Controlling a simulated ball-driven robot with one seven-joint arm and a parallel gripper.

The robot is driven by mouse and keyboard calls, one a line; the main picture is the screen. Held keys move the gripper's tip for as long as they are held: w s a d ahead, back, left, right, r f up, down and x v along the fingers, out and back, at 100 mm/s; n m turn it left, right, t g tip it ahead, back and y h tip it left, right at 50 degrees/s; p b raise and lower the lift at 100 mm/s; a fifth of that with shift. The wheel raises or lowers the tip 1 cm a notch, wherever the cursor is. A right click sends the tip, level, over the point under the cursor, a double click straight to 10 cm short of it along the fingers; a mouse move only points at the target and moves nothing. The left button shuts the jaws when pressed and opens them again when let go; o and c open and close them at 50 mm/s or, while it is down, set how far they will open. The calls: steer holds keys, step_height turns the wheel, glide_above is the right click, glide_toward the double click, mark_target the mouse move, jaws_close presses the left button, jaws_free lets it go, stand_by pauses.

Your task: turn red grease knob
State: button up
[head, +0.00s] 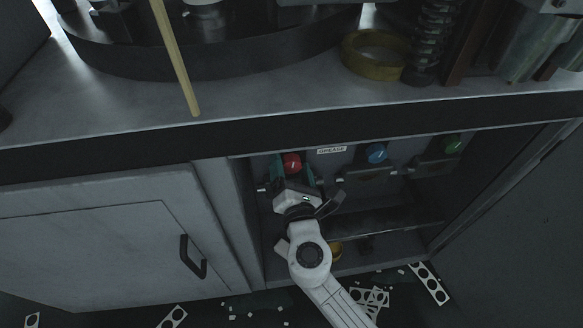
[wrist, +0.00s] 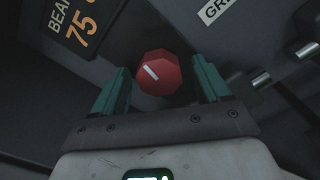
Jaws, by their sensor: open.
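The red grease knob (head: 292,163) is on the panel inside the open cabinet bay, left of the GREASE label (head: 331,149). In the wrist view the red knob (wrist: 160,73) is faceted, with a white line mark slanting from upper left to lower right. My gripper (head: 293,174) is in front of the knob. In the wrist view my gripper (wrist: 161,84) is open, with one teal finger on each side of the knob and gaps between. I cannot tell how deep the fingers reach alongside it.
A blue knob (head: 376,153) and a green knob (head: 452,143) are to the right on the same panel. A closed cabinet door with a handle (head: 193,257) is at left. The counter edge (head: 200,135) runs above the bay. Punched scraps (head: 370,298) litter the floor.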

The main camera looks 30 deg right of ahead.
steer(key=c, duration=1)
steer(key=shift+c, duration=0.2)
steer(key=m+b, duration=0.3)
steer(key=shift+f+m, duration=0.15)
steer(key=shift+m, duration=0.25)
steer(key=m+b, duration=0.4)
steer(key=m, duration=0.1)
steer(key=m+b, duration=0.3)
steer(key=m, duration=0.2)
steer(key=shift+b, duration=0.3)
steer(key=shift+r+m+b, duration=0.15)
steer(key=shift+m+b, duration=0.5)
steer(key=shift+m, duration=0.3)
steer(key=shift+r+m+b, duration=0.1)
steer(key=shift+m+b, duration=0.5)
steer(key=shift+m, duration=0.35)
